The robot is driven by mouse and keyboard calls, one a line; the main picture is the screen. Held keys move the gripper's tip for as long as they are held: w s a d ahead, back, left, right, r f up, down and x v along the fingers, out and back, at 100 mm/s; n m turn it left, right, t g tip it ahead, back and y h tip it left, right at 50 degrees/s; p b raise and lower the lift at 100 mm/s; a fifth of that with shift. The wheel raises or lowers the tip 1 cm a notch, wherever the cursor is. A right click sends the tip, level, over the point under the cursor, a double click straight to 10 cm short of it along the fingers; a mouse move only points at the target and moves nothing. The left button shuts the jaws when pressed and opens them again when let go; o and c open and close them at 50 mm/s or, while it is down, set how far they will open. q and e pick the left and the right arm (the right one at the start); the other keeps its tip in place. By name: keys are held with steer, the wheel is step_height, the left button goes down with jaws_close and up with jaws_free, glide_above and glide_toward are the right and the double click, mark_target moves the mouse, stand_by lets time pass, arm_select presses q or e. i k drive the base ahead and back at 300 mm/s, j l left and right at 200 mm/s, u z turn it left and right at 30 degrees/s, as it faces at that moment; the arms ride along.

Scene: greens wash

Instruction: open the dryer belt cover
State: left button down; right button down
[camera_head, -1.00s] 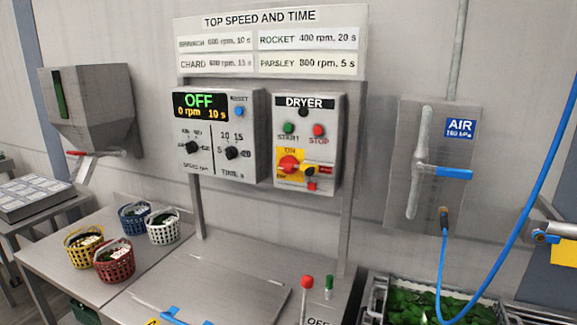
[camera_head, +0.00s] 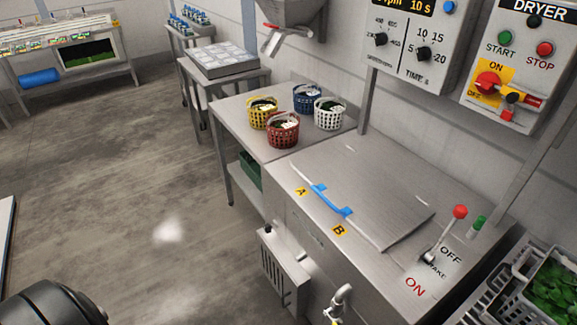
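The steel dryer cabinet (camera_head: 300,222) stands at centre right. A grey slotted box (camera_head: 285,272) is fixed low on the cabinet's front and looks closed. No label tells me which of these is the belt cover. A red-knobbed lever (camera_head: 459,212) stands at the top's right, by the words OFF, BRAKE and ON. Neither gripper shows. A dark rounded part of my own body shows at the bottom left.
Yellow, red, blue and white baskets (camera_head: 282,131) stand on the side table (camera_head: 230,110). The dryer control box (camera_head: 520,65) hangs on the wall. A tap (camera_head: 342,297) sticks out beside the slotted box. The floor at left is open.

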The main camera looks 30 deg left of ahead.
mark_target(284, 284)
steer(key=u, duration=1.05)
steer(key=j+z, duration=0.15)
